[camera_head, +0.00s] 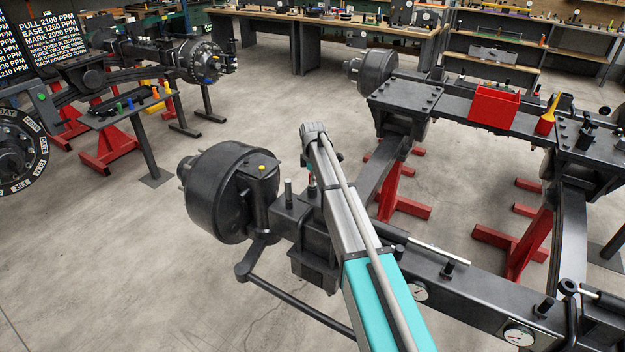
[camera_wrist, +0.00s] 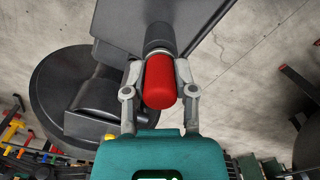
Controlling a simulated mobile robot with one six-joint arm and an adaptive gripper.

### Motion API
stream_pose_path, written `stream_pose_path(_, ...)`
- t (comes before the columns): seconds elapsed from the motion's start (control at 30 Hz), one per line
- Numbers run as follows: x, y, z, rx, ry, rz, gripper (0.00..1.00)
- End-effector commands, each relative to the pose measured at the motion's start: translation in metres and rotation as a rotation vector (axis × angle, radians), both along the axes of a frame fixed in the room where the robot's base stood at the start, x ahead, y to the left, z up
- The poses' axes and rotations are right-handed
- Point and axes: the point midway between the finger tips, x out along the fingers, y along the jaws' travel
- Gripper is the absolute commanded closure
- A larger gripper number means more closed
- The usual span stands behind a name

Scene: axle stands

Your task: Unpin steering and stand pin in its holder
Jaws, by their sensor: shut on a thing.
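In the wrist view my gripper (camera_wrist: 160,68) is shut on the red handle of a pin (camera_wrist: 160,85), with one finger on each side. A dark round collar (camera_wrist: 159,38) lies just beyond the handle, against a dark block. I cannot tell whether the pin is still seated there. In the head view my arm hides most of the gripper; a little red shows beside it. The steering knuckle (camera_head: 262,185), with a yellow dot on top, and its black drum (camera_head: 215,192) are left of the gripper. I cannot identify the pin's holder.
A bare metal post (camera_head: 288,192) rises from the axle beam (camera_head: 460,305) beside my arm. A red bin (camera_head: 494,106) and a yellow-handled tool (camera_head: 552,110) stand on the rear axle frame. Red stands (camera_head: 400,203) are below. Open floor lies left of the drum.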

Motion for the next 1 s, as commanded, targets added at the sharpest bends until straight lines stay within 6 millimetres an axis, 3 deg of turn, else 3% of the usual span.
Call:
stream_pose_path(0.07, 0.000, 0.000, -0.002, 0.000, 0.000, 0.000, 1.00)
stream_pose_path(0.1, 0.000, 0.000, -0.001, 0.000, 0.000, 0.000, 0.59)
stream_pose_path(0.3, 0.000, 0.000, -0.001, 0.000, 0.000, 0.000, 0.24)
stream_pose_path(0.73, 0.000, 0.000, 0.000, 0.000, 0.000, 0.000, 0.24)
stream_pose_path(1.0, 0.000, 0.000, 0.010, 0.000, 0.000, 0.000, 0.24)
